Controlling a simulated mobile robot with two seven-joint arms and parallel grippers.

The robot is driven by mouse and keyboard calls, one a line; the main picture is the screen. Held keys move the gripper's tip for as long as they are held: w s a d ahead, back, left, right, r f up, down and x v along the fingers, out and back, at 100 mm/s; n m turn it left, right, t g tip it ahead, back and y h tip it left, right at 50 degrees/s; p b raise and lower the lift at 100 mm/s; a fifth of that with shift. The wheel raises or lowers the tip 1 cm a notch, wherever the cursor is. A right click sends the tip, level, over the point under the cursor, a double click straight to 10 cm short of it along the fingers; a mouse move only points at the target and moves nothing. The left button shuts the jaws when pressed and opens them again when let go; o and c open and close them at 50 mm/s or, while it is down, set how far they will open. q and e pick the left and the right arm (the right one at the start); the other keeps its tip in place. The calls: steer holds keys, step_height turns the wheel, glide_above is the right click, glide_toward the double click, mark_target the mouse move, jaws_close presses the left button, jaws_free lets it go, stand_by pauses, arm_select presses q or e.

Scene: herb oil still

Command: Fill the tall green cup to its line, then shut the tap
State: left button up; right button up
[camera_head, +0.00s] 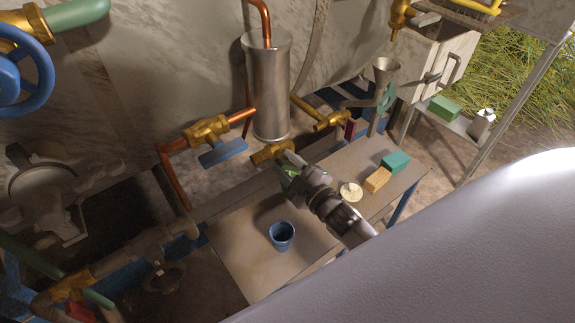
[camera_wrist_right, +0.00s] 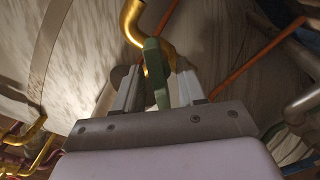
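A brass tap (camera_head: 268,153) sits below the steel cylinder, at the back edge of the table. A green lever-like part is between my right gripper's fingers, and in the wrist view this green lever (camera_wrist_right: 157,75) stands below a bent brass pipe (camera_wrist_right: 131,22). My right gripper (camera_head: 290,166) is at the tap, its fingers apart on either side of the lever, with what look like gaps. A dark blue cup (camera_head: 282,236) stands upright on the table. My left gripper is not in view.
The table (camera_head: 240,252) also holds a round pale item (camera_head: 350,191), a tan block (camera_head: 377,179) and a teal block (camera_head: 396,161). The steel cylinder (camera_head: 270,85) and a blue-levered tap (camera_head: 208,130) stand behind. Bare tabletop surrounds the blue cup.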

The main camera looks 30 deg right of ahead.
steer(key=shift+c, duration=0.3)
jaws_close()
steer(key=shift+r, duration=0.1)
steer(key=shift+m+p, duration=0.75)
steer(key=shift+m, duration=0.35)
steer(key=shift+m+p, duration=0.6)
steer(key=shift+m, duration=1.2)
